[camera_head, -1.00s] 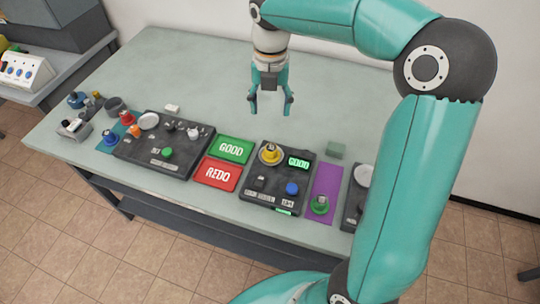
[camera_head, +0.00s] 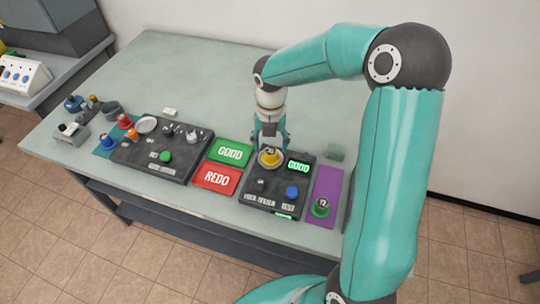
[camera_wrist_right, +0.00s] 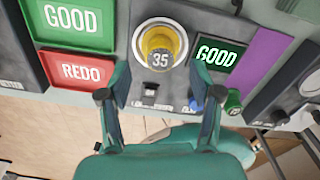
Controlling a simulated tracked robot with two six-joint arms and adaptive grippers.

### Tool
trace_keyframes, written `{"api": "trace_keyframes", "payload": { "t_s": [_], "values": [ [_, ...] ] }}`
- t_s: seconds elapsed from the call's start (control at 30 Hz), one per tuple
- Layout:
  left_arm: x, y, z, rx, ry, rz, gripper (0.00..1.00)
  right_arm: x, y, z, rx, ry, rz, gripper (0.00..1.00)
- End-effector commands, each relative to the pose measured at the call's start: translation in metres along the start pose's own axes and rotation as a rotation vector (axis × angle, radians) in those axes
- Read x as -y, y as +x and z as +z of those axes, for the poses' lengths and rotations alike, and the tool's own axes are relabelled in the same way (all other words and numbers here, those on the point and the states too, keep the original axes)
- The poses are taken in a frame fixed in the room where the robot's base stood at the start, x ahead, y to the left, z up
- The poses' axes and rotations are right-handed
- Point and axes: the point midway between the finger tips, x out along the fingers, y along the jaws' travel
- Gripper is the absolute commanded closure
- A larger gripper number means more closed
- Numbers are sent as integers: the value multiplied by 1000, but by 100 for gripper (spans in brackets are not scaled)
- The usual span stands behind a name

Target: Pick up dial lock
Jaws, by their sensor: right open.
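The yellow dial lock (camera_head: 269,156) sits in a round holder on the dark test panel (camera_head: 270,205), left of a lit GOOD display (camera_head: 298,167). In the right wrist view the dial lock (camera_wrist_right: 160,45) shows "35" on its face. My right gripper (camera_head: 270,143) is just behind and above the dial lock in the head view. In the right wrist view the right gripper (camera_wrist_right: 160,82) is open, its fingers spread on either side below the lock, with nothing between them. My left gripper is not in view.
A green GOOD tray (camera_head: 231,153) and red REDO tray (camera_head: 216,178) lie left of the panel. A purple mat (camera_head: 325,190) with a green dial lock (camera_head: 320,208) lies right. Another dark panel (camera_head: 160,148) stands further left. The table's back is clear.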

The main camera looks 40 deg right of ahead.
Motion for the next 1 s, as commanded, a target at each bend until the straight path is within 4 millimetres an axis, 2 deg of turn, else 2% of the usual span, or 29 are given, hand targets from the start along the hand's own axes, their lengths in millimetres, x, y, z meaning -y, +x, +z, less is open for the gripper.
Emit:
{"api": "trace_keyframes", "payload": {
  "t_s": [0.2,0.3,0.57,0.93,0.97,1.0],
  "values": [
    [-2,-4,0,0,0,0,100,2,32,1,-5,-1,-3,36],
    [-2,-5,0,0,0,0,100,2,41,1,-4,0,-2,36],
    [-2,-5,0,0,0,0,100,2,44,1,-2,1,-1,36],
    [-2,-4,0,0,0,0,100,2,44,1,-3,1,-1,96],
    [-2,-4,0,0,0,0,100,2,44,1,-3,1,-1,100],
    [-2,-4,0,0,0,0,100,2,44,1,-3,1,-1,100]
  ]
}}
